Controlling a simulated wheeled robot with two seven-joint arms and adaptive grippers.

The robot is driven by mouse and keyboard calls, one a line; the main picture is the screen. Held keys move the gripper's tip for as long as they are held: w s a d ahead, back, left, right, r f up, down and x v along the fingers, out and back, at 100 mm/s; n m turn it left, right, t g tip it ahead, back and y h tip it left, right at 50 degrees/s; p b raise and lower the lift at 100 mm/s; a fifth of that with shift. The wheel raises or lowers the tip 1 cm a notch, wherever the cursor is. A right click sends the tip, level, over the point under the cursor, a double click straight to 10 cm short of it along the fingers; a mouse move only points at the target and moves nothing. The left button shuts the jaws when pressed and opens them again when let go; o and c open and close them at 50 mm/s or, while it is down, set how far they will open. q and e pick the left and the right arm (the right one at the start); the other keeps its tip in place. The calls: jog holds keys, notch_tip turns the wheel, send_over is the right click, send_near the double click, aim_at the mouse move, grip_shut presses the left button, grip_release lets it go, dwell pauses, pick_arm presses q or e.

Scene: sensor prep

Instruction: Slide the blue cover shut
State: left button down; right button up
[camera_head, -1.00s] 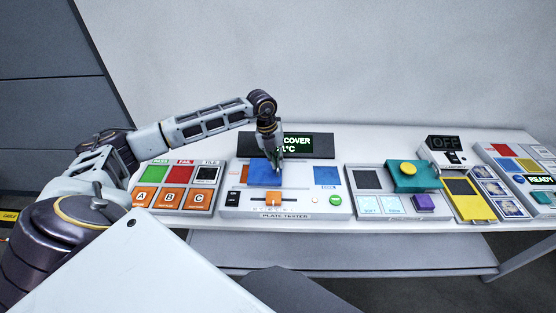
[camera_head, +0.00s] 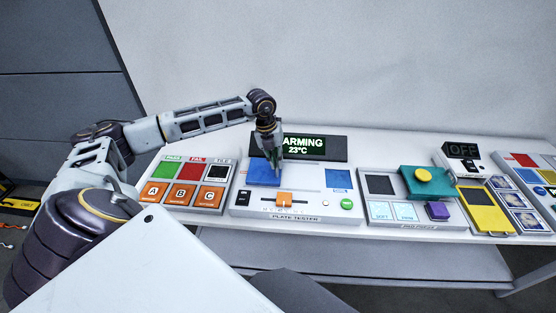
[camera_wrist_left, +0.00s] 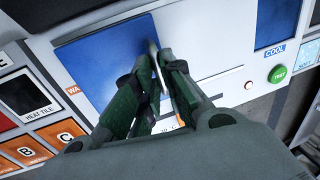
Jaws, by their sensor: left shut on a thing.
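The blue cover (camera_head: 262,174) lies flat on the left part of the white plate tester (camera_head: 240,205). It also shows in the left wrist view as a large blue plate (camera_wrist_left: 95,65). My left gripper (camera_head: 273,168) reaches down onto the cover's right side. In the left wrist view its dark green fingers (camera_wrist_left: 158,62) are shut on a thin pale upright piece at the cover's right edge, likely its handle. The fingers hide most of that piece. The display (camera_head: 300,145) behind reads "ARMING" and "23°C", its left end hidden by my arm. My right gripper is not in view.
An orange slider (camera_head: 284,199) and a green button (camera_head: 347,204) sit on the tester's front. A blue "COOL" plate (camera_head: 339,179) lies to the right. A panel of coloured tiles and orange buttons (camera_head: 182,197) stands close on the left. A teal block (camera_head: 425,186) stands further right.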

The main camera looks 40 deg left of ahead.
aim_at(268, 169)
pick_arm(q)
jog(key=c, duration=1.7)
grip_release()
jog(key=shift+a, duration=0.25)
jog(key=shift+o, duration=0.9)
jog(key=shift+s, duration=0.15)
jog(key=shift+r, duration=0.65)
notch_tip(268, 169, up, 10)
jog(key=s+a, duration=0.1)
jog(key=a, duration=0.1)
jog(key=shift+r, duration=0.25)
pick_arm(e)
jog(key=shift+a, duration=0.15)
pick_arm(q)
jog(key=shift+s, duration=0.1)
